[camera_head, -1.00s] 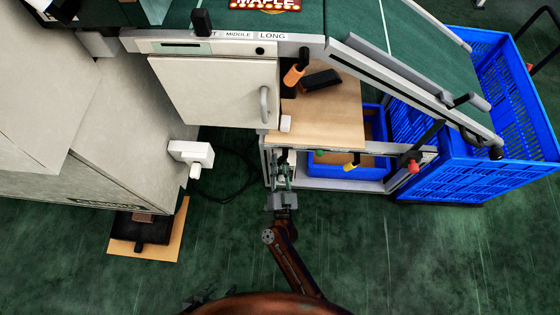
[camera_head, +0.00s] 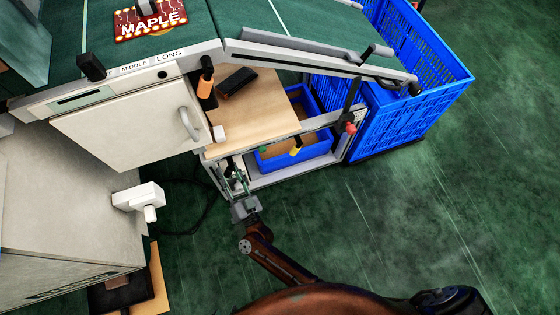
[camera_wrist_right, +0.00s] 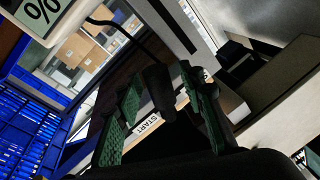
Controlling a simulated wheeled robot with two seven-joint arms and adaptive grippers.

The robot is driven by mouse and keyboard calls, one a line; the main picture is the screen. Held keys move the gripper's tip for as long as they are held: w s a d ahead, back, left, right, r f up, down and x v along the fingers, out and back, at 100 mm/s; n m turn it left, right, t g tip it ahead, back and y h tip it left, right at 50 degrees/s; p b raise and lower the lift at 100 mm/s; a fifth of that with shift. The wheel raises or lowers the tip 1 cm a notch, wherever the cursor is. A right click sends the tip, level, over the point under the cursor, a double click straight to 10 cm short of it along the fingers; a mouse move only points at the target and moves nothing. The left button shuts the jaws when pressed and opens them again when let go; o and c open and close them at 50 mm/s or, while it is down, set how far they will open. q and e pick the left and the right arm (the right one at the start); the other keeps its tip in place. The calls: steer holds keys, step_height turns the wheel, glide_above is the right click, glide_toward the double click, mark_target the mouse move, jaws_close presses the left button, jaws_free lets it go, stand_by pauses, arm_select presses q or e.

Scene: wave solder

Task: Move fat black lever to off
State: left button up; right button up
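In the right wrist view, a thick black lever handle (camera_wrist_right: 158,86) on a thin, curved black stem shows just beyond my right gripper (camera_wrist_right: 165,90). The green-padded fingers are spread, one on each side of the handle in the picture; I cannot tell whether either touches it. A "START" label (camera_wrist_right: 148,126) lies behind the fingers. In the head view my right gripper (camera_head: 236,176) is at the front of the workbench's lower frame, and the lever there is too small to make out. My left gripper is not in view.
A cabinet with a white door (camera_head: 140,125) is at left, with a white protruding fitting (camera_head: 138,197) below it. A blue bin (camera_head: 265,163) sits under the wooden board (camera_head: 245,105). A large blue crate (camera_head: 400,110) stands right. Green floor is open at lower right.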

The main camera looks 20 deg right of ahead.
arm_select(q)
steer(key=shift+r, duration=0.1)
arm_select(e)
steer(key=n, duration=0.1)
steer(key=d+n+p, duration=0.1)
steer(key=shift+n+y, duration=0.3)
steer(key=shift+n, duration=0.1)
steer(key=s+d+n+g+p, duration=0.2)
steer(key=s+d+n+p, duration=0.35)
steer(key=s+n, duration=0.25)
arm_select(q)
steer(key=w+r+t+p, duration=0.1)
steer(key=r+p, duration=0.5)
steer(key=r, duration=0.6)
steer(key=w+r+t+p, duration=0.1)
steer(key=w+r+p, duration=0.3)
steer(key=r, duration=0.7)
steer(key=shift+w+r+t+p, duration=0.2)
steer(key=shift+r+t+p, duration=0.15)
steer(key=shift+p, duration=0.9)
arm_select(e)
steer(key=s+d+f+g, duration=0.3)
steer(key=s+d+f, duration=0.3)
steer(key=s, duration=0.3)
steer(key=s+d+f+g, duration=0.3)
steer(key=s+d+f, duration=0.4)
steer(key=s, duration=0.1)
steer(key=shift+s+f+m+g, duration=0.35)
steer(key=shift+m+g, duration=0.05)
